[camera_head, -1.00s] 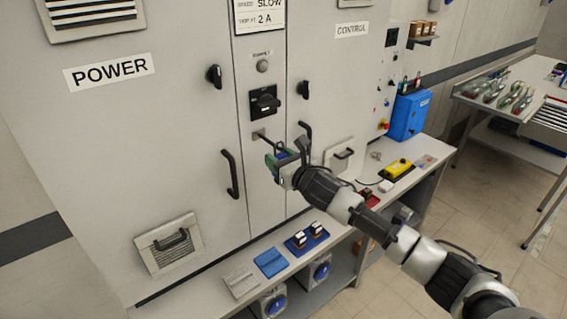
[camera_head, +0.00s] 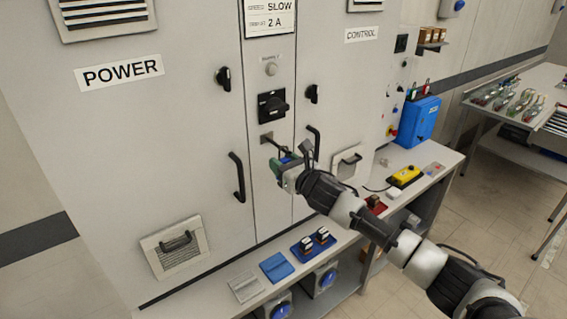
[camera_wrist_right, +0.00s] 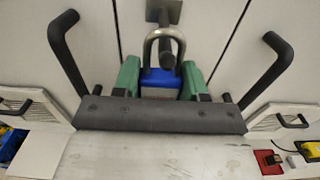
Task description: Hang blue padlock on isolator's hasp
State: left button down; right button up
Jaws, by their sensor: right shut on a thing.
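My right gripper (camera_head: 284,163) is in front of the cabinet's middle panel, just below the isolator's black rotary switch (camera_head: 271,105). In the right wrist view its green fingertips (camera_wrist_right: 157,82) are shut on the blue padlock (camera_wrist_right: 158,78). The padlock's metal shackle (camera_wrist_right: 151,40) points toward the cabinet. The isolator's hasp (camera_head: 266,138) is a small grey plate with a dark rod; it also shows in the right wrist view (camera_wrist_right: 160,8). The rod's end appears inside the shackle's loop; I cannot tell whether it passes through. My left gripper is not in view.
Dark door handles (camera_head: 237,178) flank the middle panel, one close to my right gripper. A blue box (camera_head: 416,120) and a yellow control box (camera_head: 404,176) are at the right.

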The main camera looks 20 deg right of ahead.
jog(key=o, duration=1)
jog(key=shift+o, duration=0.2)
jog(key=shift+s, duration=0.1)
